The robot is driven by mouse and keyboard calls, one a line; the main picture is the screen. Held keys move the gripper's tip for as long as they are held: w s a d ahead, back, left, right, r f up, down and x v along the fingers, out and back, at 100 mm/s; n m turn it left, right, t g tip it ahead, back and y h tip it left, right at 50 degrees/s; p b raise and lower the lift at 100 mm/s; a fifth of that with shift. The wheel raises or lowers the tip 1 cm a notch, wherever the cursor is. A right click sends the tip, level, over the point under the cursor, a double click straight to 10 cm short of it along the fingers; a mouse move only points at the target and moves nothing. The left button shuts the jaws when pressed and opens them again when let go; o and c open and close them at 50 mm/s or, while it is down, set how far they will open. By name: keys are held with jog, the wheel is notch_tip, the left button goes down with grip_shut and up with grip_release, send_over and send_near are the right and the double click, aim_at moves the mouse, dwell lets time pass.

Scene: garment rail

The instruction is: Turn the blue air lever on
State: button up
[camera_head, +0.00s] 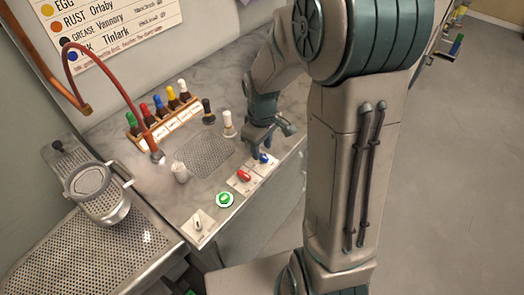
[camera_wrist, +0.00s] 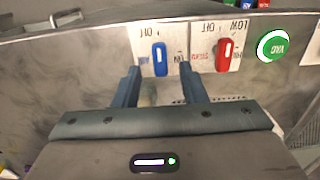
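The blue lever (camera_wrist: 160,58) sits upright in the wrist view on a white plate with OFF marked at its top and ON at its right side. The lever lies along the direction of the OFF mark. In the head view the blue lever (camera_head: 263,158) is near the counter's front edge, just below my gripper (camera_head: 268,138). In the wrist view my gripper (camera_wrist: 160,80) is open, its two fingers apart with the lever beyond and between their tips. I see no contact with the lever.
A red lever (camera_head: 243,175) and a green button (camera_head: 224,199) stand beside the blue lever. A white-capped bottle (camera_head: 228,123) and a dark-capped bottle (camera_head: 208,112) stand behind. A rack of coloured bottles (camera_head: 163,113) and a perforated plate (camera_head: 203,154) are farther left.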

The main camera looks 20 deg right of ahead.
aim_at(262, 159)
jog(key=shift+f, duration=1.4)
jog(key=shift+c, duration=0.4)
grip_shut()
